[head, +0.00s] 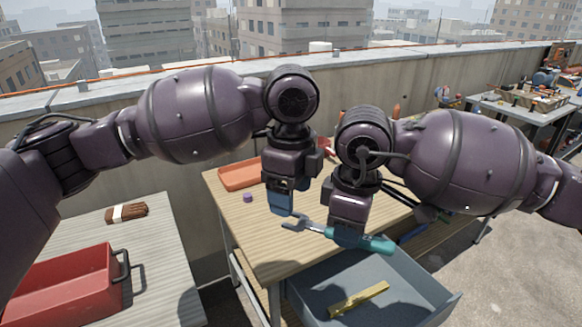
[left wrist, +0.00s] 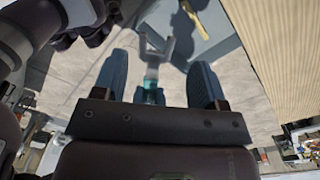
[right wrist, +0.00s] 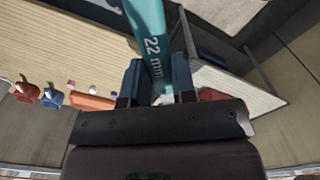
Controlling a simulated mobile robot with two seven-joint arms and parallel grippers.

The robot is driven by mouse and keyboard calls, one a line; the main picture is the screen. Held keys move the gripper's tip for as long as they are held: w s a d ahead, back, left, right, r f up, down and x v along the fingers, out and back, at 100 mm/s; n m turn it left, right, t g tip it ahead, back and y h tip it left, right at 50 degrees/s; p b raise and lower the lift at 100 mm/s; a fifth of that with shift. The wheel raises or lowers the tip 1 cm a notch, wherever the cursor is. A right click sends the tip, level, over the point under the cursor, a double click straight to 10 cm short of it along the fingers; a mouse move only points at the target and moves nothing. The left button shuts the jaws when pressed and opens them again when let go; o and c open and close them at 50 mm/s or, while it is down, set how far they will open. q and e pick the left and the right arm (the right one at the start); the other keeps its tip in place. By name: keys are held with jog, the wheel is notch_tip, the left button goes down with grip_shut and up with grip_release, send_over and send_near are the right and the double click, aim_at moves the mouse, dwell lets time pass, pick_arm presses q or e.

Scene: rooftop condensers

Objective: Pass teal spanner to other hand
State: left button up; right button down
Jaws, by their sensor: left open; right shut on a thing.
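The teal spanner (head: 372,242) is held out level over the front of the wooden bench, its grey open-jaw end pointing left in the head view. My right gripper (head: 347,238) is shut on its handle; in the right wrist view the handle (right wrist: 149,35) marked "22 mm" runs between the fingers. My left gripper (head: 281,208) is open, pointing down close to the jaw end. In the left wrist view the spanner's grey jaw end (left wrist: 153,56) shows between the two open fingers, which appear not to touch it.
The bench (head: 265,245) carries an orange tray (head: 240,174) and a small purple cylinder (head: 247,197). A grey drawer-like bin (head: 420,285) below holds a yellow tool (head: 358,299). A red toolbox (head: 65,285) and brown bundle (head: 126,212) sit on the left table.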

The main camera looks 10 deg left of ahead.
pick_arm(q)
jog(key=shift+f, duration=2.35)
jog(key=shift+c, duration=0.2)
jog(key=c, duration=1)
jog(key=shift+c, duration=0.2)
pick_arm(e)
jog(key=c, duration=0.8)
grip_release()
jog(key=shift+c, duration=0.2)
